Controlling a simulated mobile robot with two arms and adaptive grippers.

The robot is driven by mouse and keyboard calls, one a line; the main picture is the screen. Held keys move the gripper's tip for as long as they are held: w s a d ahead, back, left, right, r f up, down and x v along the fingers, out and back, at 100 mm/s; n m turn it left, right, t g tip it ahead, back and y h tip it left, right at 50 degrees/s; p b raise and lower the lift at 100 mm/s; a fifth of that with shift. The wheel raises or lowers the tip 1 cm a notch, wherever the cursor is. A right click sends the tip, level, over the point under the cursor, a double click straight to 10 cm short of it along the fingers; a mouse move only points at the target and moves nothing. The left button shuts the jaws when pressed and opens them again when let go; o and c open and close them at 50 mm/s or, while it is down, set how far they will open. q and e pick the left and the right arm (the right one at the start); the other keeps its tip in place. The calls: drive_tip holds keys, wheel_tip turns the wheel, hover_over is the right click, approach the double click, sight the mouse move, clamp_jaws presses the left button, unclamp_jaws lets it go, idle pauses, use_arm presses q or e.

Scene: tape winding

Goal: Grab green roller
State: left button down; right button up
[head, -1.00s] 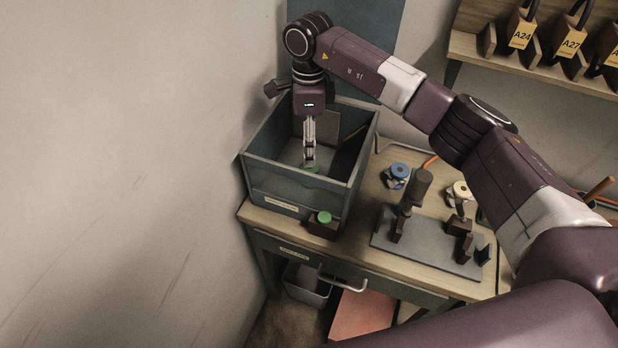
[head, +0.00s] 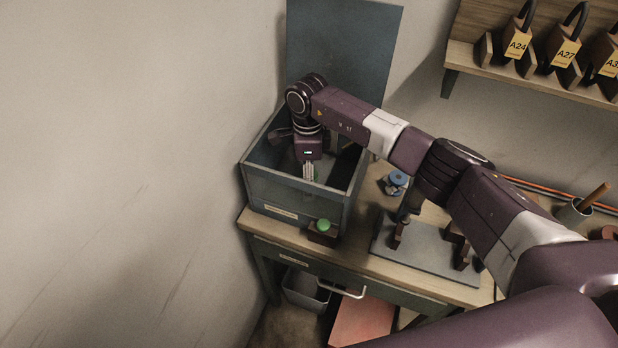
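My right gripper (head: 309,174) reaches straight down inside a grey-blue open bin (head: 268,190) on the bench's left end. Its fingertips are low in the bin and partly hidden by the front wall, so I cannot tell whether they are open or shut. A small trace of green shows beside the fingertips; the green roller there is almost wholly hidden. My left gripper is not in view.
A dark block with a green button (head: 323,226) stands in front of the bin. A blue spool (head: 397,180) and a grey fixture plate (head: 420,250) are to the right. A wall shelf (head: 480,62) holds tagged padlocks. A cup (head: 574,212) stands at right.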

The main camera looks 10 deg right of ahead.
drive_tip(key=c, duration=1.4)
drive_tip(key=shift+w+r, duration=0.1)
